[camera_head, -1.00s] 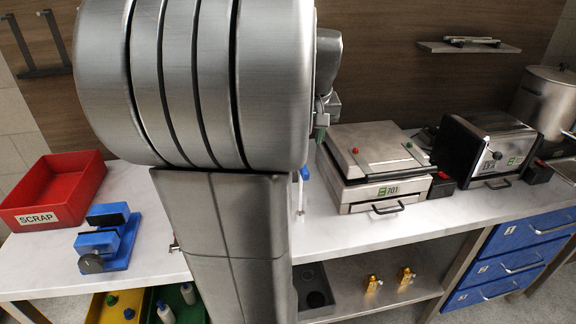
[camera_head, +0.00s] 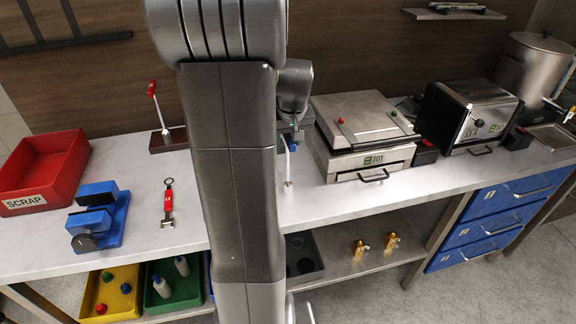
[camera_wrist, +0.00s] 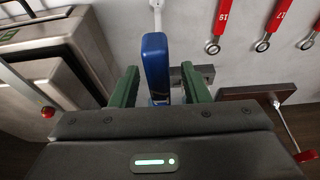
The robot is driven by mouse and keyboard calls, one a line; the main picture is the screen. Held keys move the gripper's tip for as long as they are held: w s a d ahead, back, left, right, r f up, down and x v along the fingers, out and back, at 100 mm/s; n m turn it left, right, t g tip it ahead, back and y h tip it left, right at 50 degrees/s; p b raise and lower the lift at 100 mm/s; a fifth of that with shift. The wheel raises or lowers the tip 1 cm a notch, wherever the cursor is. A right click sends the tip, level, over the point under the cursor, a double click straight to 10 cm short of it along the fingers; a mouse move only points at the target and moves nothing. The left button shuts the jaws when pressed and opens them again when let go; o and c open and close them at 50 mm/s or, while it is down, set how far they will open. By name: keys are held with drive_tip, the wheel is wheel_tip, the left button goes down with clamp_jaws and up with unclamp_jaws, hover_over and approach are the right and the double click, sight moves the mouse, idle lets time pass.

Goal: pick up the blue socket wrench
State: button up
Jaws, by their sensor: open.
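The blue socket wrench (camera_wrist: 155,60) lies on the white counter, its blue handle toward my gripper and its metal shaft pointing away, up the wrist view. In the head view a small part of it (camera_head: 291,148) shows just right of my arm. My gripper (camera_wrist: 160,72) is open, its two green fingers on either side of the blue handle, with gaps visible. Whether the fingers are down at the handle's height is hard to tell. In the head view my arm hides most of the gripper.
Red wrenches (camera_wrist: 223,22) lie beside the blue one; one (camera_head: 168,203) shows in the head view. A dark stand with a red-tipped lever (camera_head: 168,139) is nearby. A metal press (camera_head: 366,157) stands close right. A blue vise-like block (camera_head: 118,222) and red scrap bin (camera_head: 27,202) are left.

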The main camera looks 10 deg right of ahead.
drive_tip(key=shift+f, duration=0.35)
drive_tip(key=shift+w, duration=0.1)
clamp_jaws()
